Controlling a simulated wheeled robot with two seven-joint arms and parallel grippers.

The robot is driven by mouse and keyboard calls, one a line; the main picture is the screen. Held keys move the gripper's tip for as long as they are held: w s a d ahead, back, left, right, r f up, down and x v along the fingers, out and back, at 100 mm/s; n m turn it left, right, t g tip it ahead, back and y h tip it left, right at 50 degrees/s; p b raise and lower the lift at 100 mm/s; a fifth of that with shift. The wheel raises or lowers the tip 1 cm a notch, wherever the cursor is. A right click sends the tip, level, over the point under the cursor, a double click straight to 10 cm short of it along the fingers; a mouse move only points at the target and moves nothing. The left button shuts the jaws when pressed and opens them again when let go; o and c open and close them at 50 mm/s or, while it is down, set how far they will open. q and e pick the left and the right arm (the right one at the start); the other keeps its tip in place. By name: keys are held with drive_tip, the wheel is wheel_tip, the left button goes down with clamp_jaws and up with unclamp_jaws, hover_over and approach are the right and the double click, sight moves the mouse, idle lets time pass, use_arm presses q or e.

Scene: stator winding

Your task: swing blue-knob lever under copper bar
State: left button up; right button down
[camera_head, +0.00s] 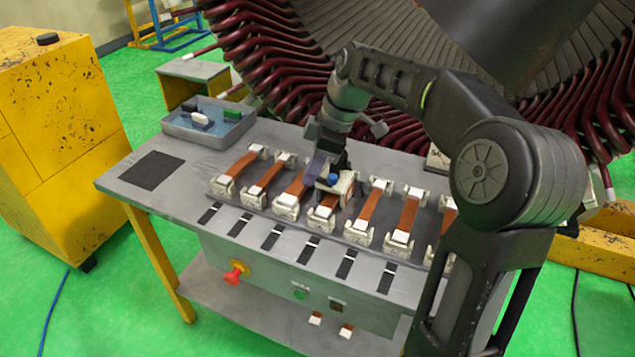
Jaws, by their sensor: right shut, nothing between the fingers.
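The blue knob (332,178) shows just under my right gripper (325,172), near the middle of the row of fixtures. The lever under the knob is mostly hidden by the gripper and a pale bracket. The copper bar (326,206) of that fixture runs toward the front and is partly covered. My right gripper points down over this fixture. It is shut with nothing held, close to the knob; I cannot tell whether it touches it. My left gripper is not in view.
More copper bars in pale clamps stand on both sides, such as one (374,200) to the right. A grey tray (185,130) sits at the table's back left. The stator with dark red coil ends (285,75) rises behind. The table's left end (130,190) is mostly clear.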

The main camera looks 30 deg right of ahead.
use_arm(q)
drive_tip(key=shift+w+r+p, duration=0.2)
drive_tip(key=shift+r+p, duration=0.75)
drive_tip(key=shift+p, duration=0.25)
use_arm(e)
wheel_tip(320, 180, up, 6)
drive_tip(key=w+d, duration=0.2)
drive_tip(key=shift+d+r, duration=0.25)
drive_tip(key=shift+d, duration=0.05)
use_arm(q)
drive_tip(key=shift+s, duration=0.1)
